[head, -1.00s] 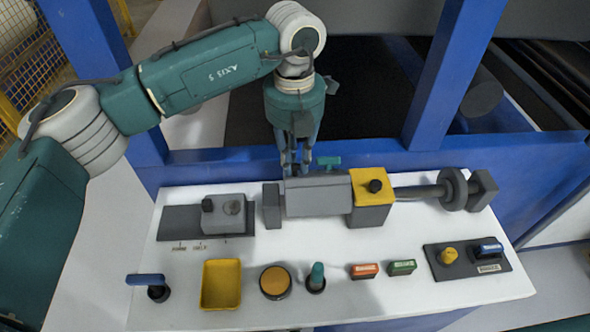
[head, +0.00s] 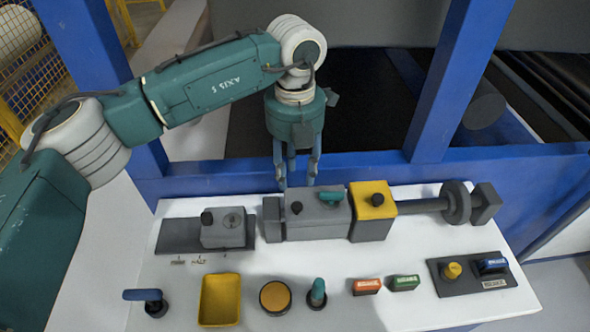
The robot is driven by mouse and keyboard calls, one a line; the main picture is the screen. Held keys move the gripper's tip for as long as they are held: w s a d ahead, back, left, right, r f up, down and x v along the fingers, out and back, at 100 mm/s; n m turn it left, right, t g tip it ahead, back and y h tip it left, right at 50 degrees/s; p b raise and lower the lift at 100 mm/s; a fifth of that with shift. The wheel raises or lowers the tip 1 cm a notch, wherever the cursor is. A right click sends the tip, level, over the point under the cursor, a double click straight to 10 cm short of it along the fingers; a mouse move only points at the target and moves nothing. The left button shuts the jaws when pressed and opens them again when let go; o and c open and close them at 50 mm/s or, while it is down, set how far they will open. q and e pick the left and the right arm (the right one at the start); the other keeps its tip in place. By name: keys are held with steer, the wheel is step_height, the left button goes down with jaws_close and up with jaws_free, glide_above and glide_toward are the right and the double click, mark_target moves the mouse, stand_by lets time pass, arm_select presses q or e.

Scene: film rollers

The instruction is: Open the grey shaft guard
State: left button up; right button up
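The grey shaft guard (head: 318,222) is a long box in the middle of the white bench, between a small grey end block and the yellow-topped block. Its top lies about level and looks shut, with a black knob (head: 296,207) on the left and a teal handle (head: 330,197) at the right rear. My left gripper (head: 297,183) points down just behind and above the guard. Its two fingers are apart with nothing between them, and it seems clear of the guard. My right gripper is not in view.
The yellow-topped block (head: 372,212) and the shaft (head: 424,205) with its roller stand to the right. A grey slide unit (head: 223,228) is at left. A yellow tray (head: 220,300), buttons and levers line the front. Blue frame posts (head: 450,80) rise behind.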

arm_select(q)
step_height(320, 180, up, 12)
steer(key=shift+w+f, duration=0.2)
steer(key=shift+f, duration=0.1)
stand_by(0.5)
